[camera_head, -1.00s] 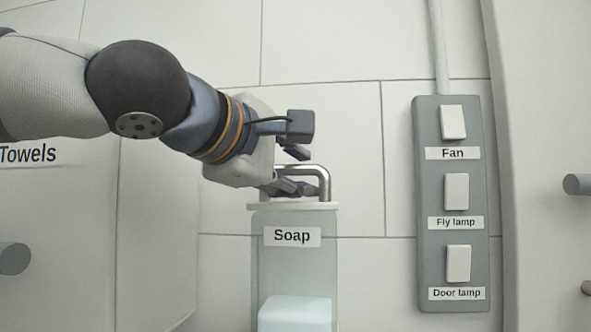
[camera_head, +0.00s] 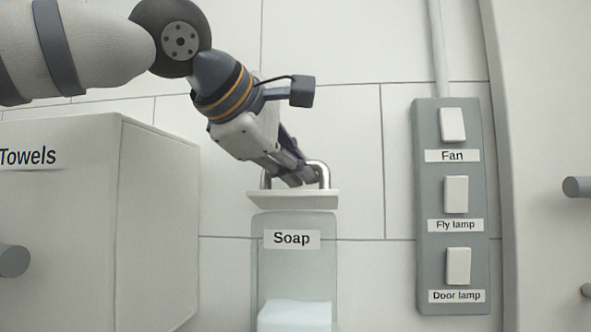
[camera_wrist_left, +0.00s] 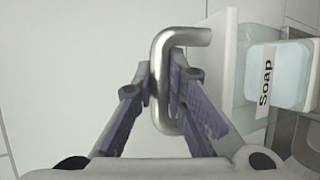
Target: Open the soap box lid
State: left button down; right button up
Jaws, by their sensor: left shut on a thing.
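The soap box (camera_head: 293,275) is a see-through container with a "Soap" label, and a pale soap block (camera_head: 294,315) shows inside it. Its white lid (camera_head: 293,200) is raised a little above the box, with a visible gap between them. The lid has a silver bent-bar handle (camera_head: 323,172). My left gripper (camera_head: 297,180) is shut on this handle from above left. In the left wrist view the fingers (camera_wrist_left: 165,85) sit on both sides of the handle, with the white lid (camera_wrist_left: 226,60) and soap box behind. My right gripper is not in view.
A white "Towels" cabinet (camera_head: 60,230) with a round knob (camera_head: 12,261) stands at the left. A grey switch panel (camera_head: 480,200) with Fan, Fly lamp and Door lamp switches is on the wall at the right. Tiled wall lies behind.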

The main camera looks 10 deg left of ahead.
pick_arm(q)
jog(key=shift+w+r+n+g+y, duration=0.15)
jog(key=shift+w+r+n+g, duration=0.1)
jog(key=shift+w+g, duration=0.5)
jog(key=shift+w+r+n+g+y, duration=0.15)
jog(key=shift+w+n+g, duration=0.15)
jog(key=shift+g, duration=0.75)
jog(key=shift+w, duration=0.1)
jog(key=c, duration=1.6)
grip_release()
jog(key=shift+r, duration=0.15)
jog(key=v, duration=0.7)
jog(key=shift+a+r, duration=0.1)
